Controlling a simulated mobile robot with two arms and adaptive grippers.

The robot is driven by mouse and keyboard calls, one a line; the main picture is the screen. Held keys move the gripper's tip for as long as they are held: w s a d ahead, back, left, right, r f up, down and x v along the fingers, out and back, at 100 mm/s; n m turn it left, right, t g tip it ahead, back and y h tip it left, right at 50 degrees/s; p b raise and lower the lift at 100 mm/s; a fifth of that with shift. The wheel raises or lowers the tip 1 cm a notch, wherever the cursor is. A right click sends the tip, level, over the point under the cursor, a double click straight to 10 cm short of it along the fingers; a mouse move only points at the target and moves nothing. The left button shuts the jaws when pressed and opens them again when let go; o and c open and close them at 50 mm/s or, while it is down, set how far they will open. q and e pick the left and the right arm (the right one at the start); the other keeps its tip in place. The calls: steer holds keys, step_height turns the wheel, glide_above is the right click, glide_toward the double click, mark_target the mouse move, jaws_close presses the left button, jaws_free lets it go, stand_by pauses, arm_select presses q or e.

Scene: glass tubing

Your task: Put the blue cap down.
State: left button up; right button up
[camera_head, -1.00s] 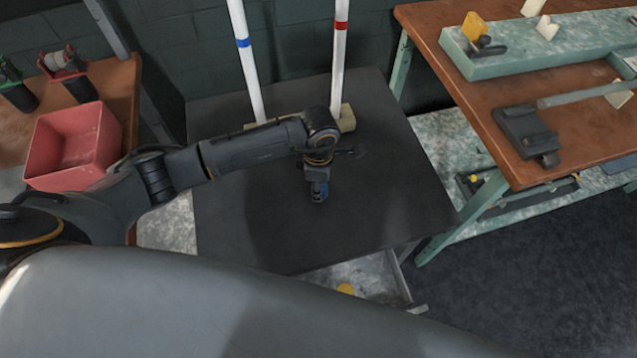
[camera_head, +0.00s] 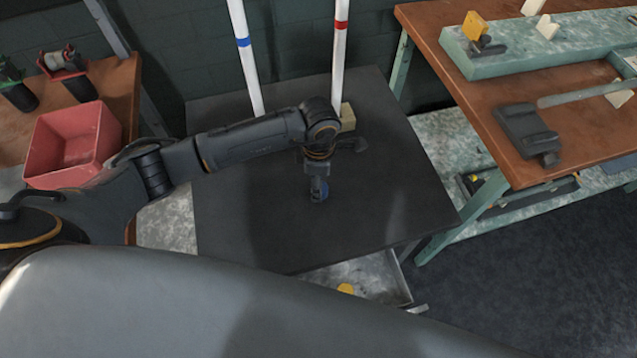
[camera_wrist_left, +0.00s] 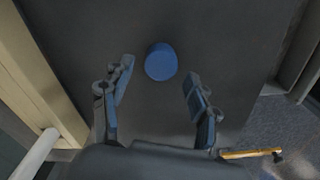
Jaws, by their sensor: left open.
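The blue cap (camera_wrist_left: 161,62) is a short blue cylinder on the dark tabletop (camera_wrist_left: 230,40) in the left wrist view. In the head view the cap (camera_head: 320,193) shows as a small blue spot near the middle of the dark table (camera_head: 380,220), partly covered by my gripper. My left gripper (camera_wrist_left: 158,74) is open, with one finger on each side of the cap's place in the picture and gaps to both. In the head view my left gripper (camera_head: 317,180) points down right at the cap. My right gripper is not in view.
Two white tubes stand at the table's back, one with a blue band (camera_head: 243,42), one with a red band (camera_head: 341,25). A pale block (camera_head: 348,117) is by the red-banded tube. A red bin (camera_head: 72,145) is at left. The table's front and right are clear.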

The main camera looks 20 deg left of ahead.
arm_select(q)
step_height(320, 180, up, 10)
steer(key=shift+b, duration=0.35)
steer(key=shift+s+f, duration=0.1)
stand_by(0.3)
